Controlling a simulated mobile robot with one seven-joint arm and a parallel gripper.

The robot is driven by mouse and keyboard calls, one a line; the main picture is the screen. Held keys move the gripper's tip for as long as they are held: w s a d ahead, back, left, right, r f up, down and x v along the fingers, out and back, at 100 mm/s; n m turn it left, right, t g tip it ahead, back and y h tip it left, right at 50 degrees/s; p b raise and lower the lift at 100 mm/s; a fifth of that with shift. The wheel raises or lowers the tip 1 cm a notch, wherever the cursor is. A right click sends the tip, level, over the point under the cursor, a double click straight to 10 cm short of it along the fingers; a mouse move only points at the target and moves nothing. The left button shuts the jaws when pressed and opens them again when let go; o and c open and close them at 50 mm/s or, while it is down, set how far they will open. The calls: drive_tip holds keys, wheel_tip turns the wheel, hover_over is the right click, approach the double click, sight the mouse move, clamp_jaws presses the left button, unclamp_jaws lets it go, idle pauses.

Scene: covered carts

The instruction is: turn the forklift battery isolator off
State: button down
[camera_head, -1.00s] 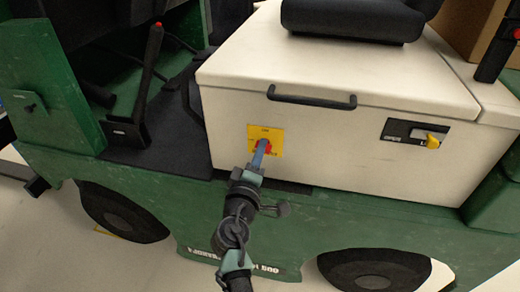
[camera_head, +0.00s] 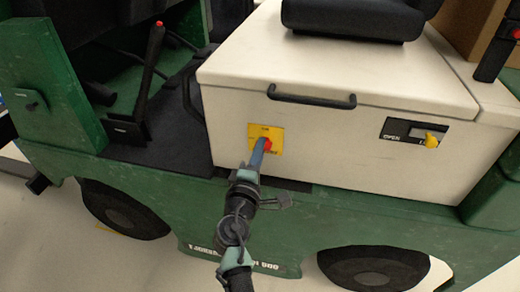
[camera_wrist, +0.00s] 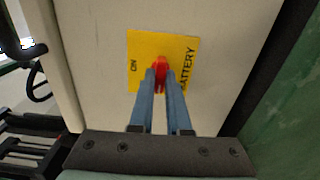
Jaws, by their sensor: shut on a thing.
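The battery isolator is a red knob (camera_wrist: 160,68) on a yellow label plate (camera_wrist: 138,48) fixed to the cream battery box. The words ON and BATTERY show on the plate in the wrist view. In the head view the red knob (camera_head: 267,145) shows beside my fingertips and the plate (camera_head: 276,133) surrounds it. My gripper (camera_wrist: 161,75) has its two blue fingers shut on the red knob, one on each side. It also shows in the head view (camera_head: 260,150), reaching up from below. The fingers hide part of the knob and plate.
The cream battery box (camera_head: 330,150) has a black handle (camera_head: 312,99) above the plate. A yellow latch (camera_head: 431,140) on a black panel is at its right. A black lever (camera_head: 150,70) stands left. The green chassis (camera_head: 350,215) runs below.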

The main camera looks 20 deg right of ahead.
drive_tip(key=shift+f, duration=0.1)
drive_tip(key=c, duration=0.9)
unclamp_jaws()
drive_tip(key=p+v, duration=0.1)
drive_tip(key=v, duration=1.2)
